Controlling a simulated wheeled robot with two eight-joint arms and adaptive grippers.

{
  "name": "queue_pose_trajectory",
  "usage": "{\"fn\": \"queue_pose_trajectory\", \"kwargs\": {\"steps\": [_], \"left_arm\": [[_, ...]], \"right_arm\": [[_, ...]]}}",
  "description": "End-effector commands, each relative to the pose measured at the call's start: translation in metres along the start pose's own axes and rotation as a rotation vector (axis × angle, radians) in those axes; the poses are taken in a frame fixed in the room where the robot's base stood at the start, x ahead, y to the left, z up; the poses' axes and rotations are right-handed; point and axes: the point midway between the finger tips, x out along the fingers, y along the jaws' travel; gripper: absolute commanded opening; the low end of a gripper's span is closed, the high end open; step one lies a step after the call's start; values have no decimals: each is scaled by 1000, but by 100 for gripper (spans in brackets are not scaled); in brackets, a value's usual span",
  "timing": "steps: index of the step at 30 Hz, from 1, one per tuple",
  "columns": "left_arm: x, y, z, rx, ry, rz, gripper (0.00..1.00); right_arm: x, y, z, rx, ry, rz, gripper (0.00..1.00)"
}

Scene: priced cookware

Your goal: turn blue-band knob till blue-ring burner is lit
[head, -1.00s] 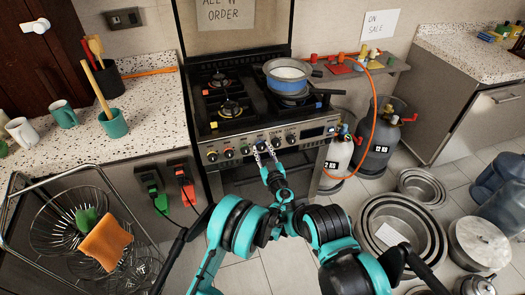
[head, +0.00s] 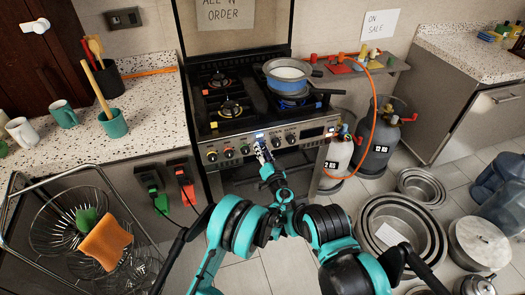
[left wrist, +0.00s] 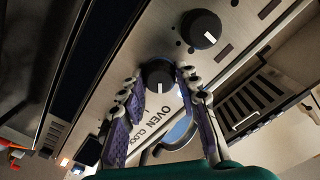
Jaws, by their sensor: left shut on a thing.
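My left gripper (head: 263,152) is at the front panel of the stove (head: 222,139), shut on a black knob. In the left wrist view the knob (left wrist: 158,74) sits between the two purple-padded fingers, its white pointer showing. A blue glow shows at the burner (head: 290,103) under the pot (head: 288,72) on the right of the hob. The pot and pan hide most of that burner. My right gripper is not in view.
Another knob (left wrist: 201,29) is close beside the held one in the left wrist view. Gas cylinders (head: 378,142) with an orange hose stand right of the stove. Stacked metal pans (head: 440,245) lie on the floor at right.

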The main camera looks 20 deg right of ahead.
Motion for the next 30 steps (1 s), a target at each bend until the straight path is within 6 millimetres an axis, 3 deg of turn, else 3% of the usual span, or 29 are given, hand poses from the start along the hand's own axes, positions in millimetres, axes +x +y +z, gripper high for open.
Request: {"fn": "queue_pose_trajectory", "kwargs": {"steps": [30], "left_arm": [[2,-2,-1,967,-1,-3,3]], "right_arm": [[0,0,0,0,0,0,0]]}}
